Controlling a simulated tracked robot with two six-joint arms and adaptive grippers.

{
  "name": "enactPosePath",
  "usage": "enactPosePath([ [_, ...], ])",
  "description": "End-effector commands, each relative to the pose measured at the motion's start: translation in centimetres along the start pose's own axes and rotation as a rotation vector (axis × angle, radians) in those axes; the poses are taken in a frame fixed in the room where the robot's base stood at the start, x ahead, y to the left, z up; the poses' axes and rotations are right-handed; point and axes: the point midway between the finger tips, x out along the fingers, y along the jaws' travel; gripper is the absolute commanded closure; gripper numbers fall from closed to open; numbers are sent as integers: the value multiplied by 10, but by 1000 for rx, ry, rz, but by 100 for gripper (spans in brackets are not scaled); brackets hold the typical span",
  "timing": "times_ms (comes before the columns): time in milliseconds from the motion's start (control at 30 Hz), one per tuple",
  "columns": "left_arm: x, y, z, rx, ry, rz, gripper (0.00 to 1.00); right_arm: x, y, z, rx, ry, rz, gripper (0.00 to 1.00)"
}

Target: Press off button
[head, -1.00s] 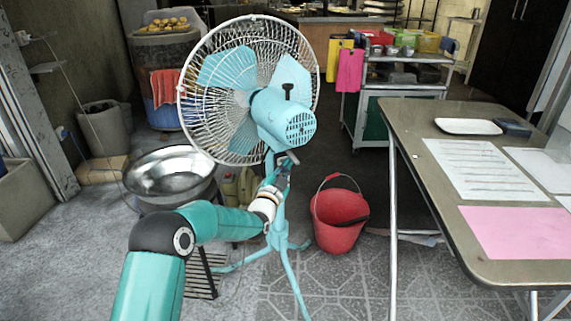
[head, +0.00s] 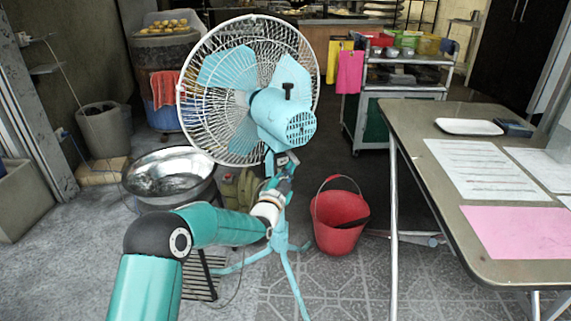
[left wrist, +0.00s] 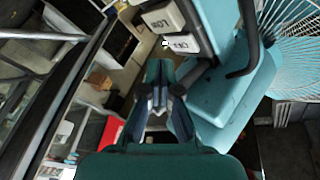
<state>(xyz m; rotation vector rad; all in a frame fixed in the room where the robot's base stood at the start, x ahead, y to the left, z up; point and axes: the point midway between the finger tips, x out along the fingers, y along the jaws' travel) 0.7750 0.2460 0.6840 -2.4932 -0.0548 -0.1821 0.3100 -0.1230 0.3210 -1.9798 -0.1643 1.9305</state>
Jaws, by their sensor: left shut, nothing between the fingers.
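The light blue fan (head: 285,118) stands on a tripod in the middle of the head view. In the left wrist view, white buttons on it read LOW (left wrist: 163,17) and OFF (left wrist: 181,43). My left gripper (head: 289,163) is at the fan's neck, just below the motor housing. In the left wrist view the gripper's fingers (left wrist: 160,75) are shut and empty. Their tips are just below and left of the OFF button; I cannot tell whether they touch it. My right gripper is not in view.
A red bucket (head: 340,222) stands right of the fan's legs. A metal bowl (head: 170,165) is at left. A table (head: 410,125) with papers fills the right side. The floor in front of the bucket is clear.

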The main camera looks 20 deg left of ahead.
Motion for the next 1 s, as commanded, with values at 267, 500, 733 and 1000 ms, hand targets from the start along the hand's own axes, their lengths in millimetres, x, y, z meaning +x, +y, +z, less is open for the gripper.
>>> enactPosePath([
  [267, -12, 10, -8, 0, 1, 2, 100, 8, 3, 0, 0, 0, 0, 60],
  [500, -28, 21, -20, -1, 1, 0, 100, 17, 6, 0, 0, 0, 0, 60],
  [733, -35, 25, -25, 0, -1, 0, 100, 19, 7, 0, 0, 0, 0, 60],
  [1000, -35, 25, -25, 0, -1, 0, 100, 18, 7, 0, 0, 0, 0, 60],
])
